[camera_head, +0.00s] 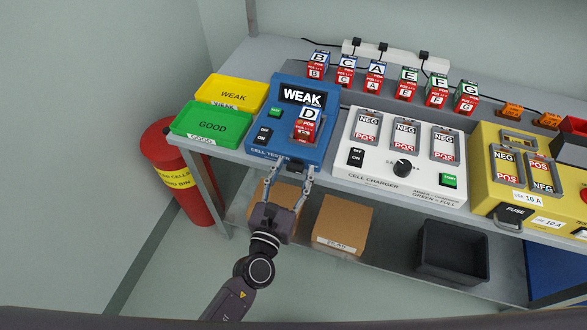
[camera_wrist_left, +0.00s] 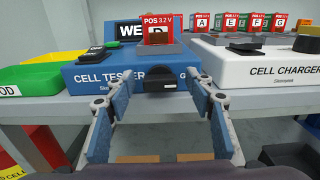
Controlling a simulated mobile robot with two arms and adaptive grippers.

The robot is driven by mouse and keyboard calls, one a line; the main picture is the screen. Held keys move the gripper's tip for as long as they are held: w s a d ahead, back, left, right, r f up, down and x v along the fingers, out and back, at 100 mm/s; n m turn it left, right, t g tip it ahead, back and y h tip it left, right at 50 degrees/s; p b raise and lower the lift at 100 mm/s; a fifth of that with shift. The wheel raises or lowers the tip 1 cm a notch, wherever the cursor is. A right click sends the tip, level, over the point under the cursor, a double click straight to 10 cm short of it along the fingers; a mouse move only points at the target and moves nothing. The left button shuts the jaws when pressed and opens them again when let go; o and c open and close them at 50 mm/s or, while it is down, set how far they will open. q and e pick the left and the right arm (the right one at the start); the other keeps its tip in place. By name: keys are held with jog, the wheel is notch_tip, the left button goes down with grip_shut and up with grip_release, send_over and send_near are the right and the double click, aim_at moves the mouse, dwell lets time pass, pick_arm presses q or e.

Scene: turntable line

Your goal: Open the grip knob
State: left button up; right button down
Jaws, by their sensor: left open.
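The blue cell tester (camera_head: 262,142) stands at the front of the bench; its display reads WEAK. A dark knob (camera_wrist_left: 160,78) sits on the tester's front face, and I take it for the grip knob; it also shows small in the head view (camera_head: 295,165). The red and white cell D (camera_head: 306,124) sits in the tester's slot. My left gripper (camera_head: 295,172) is open at the tester's front edge. In the left wrist view its fingers (camera_wrist_left: 156,92) stand apart on either side of the knob; I cannot tell whether they touch it. My right gripper is not in view.
The white cell charger (camera_head: 378,182) stands right of the tester. A yellow WEAK tray (camera_head: 233,90) and green GOOD tray (camera_head: 212,124) lie left. Several cells stand behind. Cardboard boxes (camera_head: 341,223) and a dark crate (camera_head: 452,250) occupy the lower shelf. A red bin (camera_head: 185,190) stands left.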

pick_arm(q)
jog(key=shift+w, duration=0.2)
jog(key=shift+c, duration=0.2)
jog(key=c, duration=1.1)
jog(key=shift+f+n+b, duration=0.15)
jog(key=shift+n+b, duration=0.4)
jog(key=shift+n, duration=0.25)
jog(key=shift+n+b, duration=0.6)
jog(key=shift+n, duration=0.8)
jog(key=o, duration=1.1)
jog(key=shift+o, duration=0.2)
jog(key=shift+s, duration=0.1)
jog(key=v, duration=1.1)
jog(key=shift+s+a, duration=0.2)
jog(key=shift+s, duration=0.15)
